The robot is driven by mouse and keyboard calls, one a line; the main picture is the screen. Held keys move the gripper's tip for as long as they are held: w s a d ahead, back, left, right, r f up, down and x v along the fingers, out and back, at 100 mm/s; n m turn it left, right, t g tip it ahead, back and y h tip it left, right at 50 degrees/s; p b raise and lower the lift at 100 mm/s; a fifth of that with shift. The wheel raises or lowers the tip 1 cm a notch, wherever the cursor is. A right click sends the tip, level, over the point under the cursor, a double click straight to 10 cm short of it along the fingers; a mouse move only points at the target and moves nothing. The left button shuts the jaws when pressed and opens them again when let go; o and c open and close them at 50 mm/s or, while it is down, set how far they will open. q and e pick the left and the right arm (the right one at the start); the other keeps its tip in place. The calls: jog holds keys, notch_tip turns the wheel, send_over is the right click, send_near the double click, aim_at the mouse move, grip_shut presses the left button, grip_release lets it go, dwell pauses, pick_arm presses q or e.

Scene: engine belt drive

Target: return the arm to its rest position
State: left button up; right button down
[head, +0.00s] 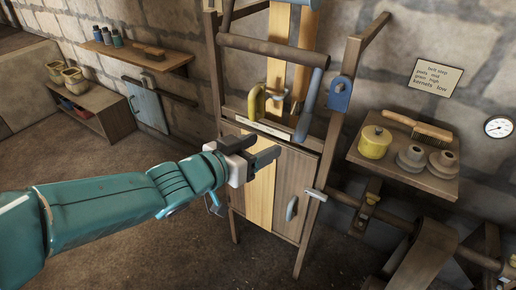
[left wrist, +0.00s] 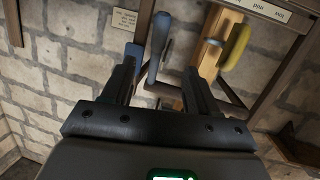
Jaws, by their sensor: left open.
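My left arm (head: 110,207) is teal and reaches in from the left in the head view. My left gripper (head: 268,152) is open and empty, in front of the wooden cabinet frame and below its yellow handle. In the left wrist view the two dark fingers (left wrist: 160,85) stand apart with nothing between them but the background. Beyond them are a blue-grey lever (left wrist: 159,45) and a yellow handle (left wrist: 235,47). My right gripper is in neither view.
The wooden frame (head: 215,75) with its cabinet door (head: 293,185) stands close to the gripper. A wall shelf (head: 440,183) at right holds a yellow pot (head: 374,142), brush and grey weights. A belt (head: 425,255) runs at lower right. Open floor (head: 180,260) lies at lower left.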

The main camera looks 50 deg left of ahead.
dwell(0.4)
pick_arm(q)
jog(key=w+d+f+g+h, duration=0.25)
jog(key=d+f, duration=0.45)
jog(key=f, duration=0.5)
jog(key=w+d+f+g+h, duration=0.2)
jog(key=d+f+g+h, duration=0.15)
jog(key=d+f, duration=0.55)
jog(key=s+d+f+g, duration=0.2)
jog(key=s+f+g, duration=0.1)
jog(key=f, duration=0.4)
jog(key=s+d+f+g+y, duration=0.1)
jog(key=s+d+f+g, duration=0.1)
jog(key=s+f, duration=0.4)
jog(key=s+d+f+g, duration=0.2)
jog(key=s+f+g, duration=0.2)
jog(key=f, duration=0.5)
jog(key=shift+s+f+n, duration=0.3)
jog(key=shift+s+f, duration=0.1)
jog(key=shift+s, duration=0.05)
jog(key=shift+a, duration=0.1)
